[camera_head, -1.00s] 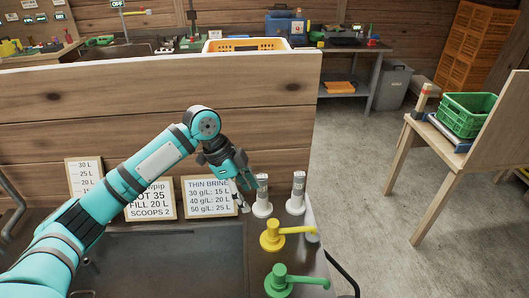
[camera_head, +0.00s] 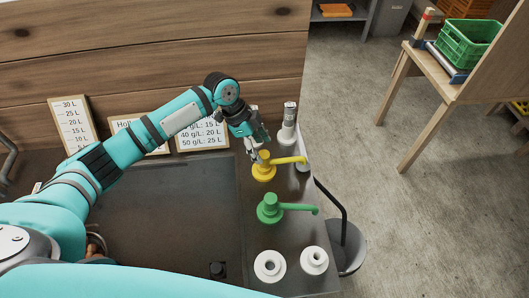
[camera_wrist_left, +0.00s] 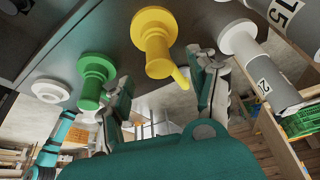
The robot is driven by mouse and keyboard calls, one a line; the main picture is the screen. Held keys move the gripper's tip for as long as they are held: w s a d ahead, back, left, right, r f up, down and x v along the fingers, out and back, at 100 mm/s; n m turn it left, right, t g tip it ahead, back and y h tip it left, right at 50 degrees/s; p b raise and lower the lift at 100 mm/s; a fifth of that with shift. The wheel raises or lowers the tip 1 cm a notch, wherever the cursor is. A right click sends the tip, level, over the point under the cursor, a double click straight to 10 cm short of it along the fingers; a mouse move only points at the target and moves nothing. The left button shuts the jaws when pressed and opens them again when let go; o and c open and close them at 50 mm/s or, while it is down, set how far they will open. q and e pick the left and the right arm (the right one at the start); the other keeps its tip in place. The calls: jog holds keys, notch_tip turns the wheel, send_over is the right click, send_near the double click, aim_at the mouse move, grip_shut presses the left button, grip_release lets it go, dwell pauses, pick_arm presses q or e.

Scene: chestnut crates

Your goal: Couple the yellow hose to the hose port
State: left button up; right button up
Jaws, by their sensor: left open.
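The yellow hose fitting (camera_head: 264,171), a round base with a short side spout, stands on the dark bench top near its right end. In the left wrist view the yellow fitting (camera_wrist_left: 153,30) shows between the two fingers. My left gripper (camera_head: 256,146) is open at the far side of the yellow fitting, with its fingertips close to it; I cannot tell if they touch. The gripper (camera_wrist_left: 165,78) shows both fingers apart in the wrist view. Two white ring fittings (camera_head: 270,266) with holes sit at the near right; I cannot tell which part is the hose port. My right gripper is not seen.
A similar green fitting (camera_head: 269,209) stands just nearer than the yellow one. A labelled white cylinder (camera_head: 288,124) stands behind it. Sign boards (camera_head: 203,136) lean on the wooden wall. A sink basin (camera_head: 180,212) lies to the left. A green crate (camera_head: 467,43) sits far right.

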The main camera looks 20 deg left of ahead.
aim_at(265, 154)
pick_arm(q)
jog(key=shift+x, duration=2.2)
grip_shut()
jog(key=c, duration=0.8)
grip_release()
grip_shut()
jog(key=shift+r+p, duration=0.6)
jog(key=shift+p, duration=0.3)
